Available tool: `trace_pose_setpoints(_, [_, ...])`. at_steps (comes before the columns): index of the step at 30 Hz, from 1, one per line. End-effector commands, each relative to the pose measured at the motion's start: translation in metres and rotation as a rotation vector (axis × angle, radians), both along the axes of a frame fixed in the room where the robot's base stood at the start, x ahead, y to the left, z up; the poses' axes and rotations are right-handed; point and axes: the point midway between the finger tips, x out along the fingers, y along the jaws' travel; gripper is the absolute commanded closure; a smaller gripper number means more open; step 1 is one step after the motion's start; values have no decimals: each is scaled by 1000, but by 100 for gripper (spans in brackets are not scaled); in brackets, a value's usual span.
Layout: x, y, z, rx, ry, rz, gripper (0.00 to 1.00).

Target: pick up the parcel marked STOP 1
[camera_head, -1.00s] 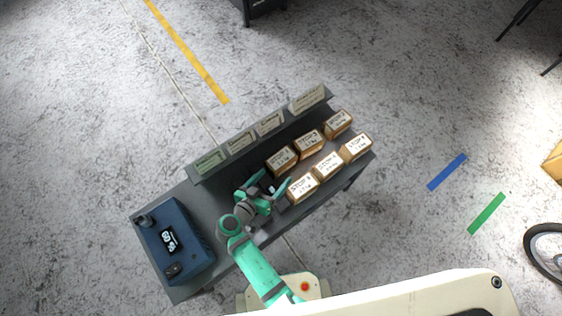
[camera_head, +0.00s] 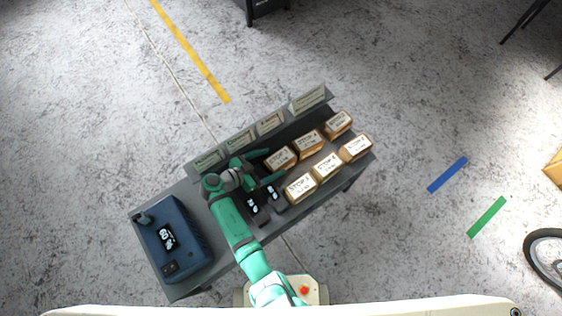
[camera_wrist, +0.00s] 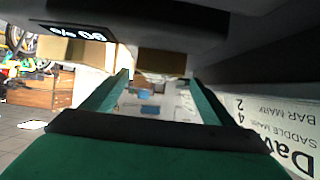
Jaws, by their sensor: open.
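Several tan parcels with white STOP labels stand in two rows on a grey bench (camera_head: 190,278). The numbers are too small to read with certainty, so I cannot tell which is STOP 1. The back row's left parcel (camera_head: 281,158) is nearest my gripper (camera_head: 274,165). My gripper is open, its fingers pointing right toward that parcel, with no clear hold on anything. The front row's left parcel (camera_head: 300,188) stands to the lower right of the fingers. In the wrist view, a brown parcel face (camera_wrist: 162,62) shows beyond and between the open fingers (camera_wrist: 157,80).
Two black devices with displays (camera_head: 257,207) stand in front of my gripper. A blue box (camera_head: 178,240) is at the bench's left end. Cards (camera_head: 270,122) line the raised back edge; one (camera_wrist: 270,115) is close at right in the wrist view.

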Motion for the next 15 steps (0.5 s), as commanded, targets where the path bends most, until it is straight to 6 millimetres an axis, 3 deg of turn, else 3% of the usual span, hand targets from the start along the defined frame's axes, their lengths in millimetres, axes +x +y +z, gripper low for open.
trace_pose_setpoints(15, [27,-40,-21,1,1,0,21])
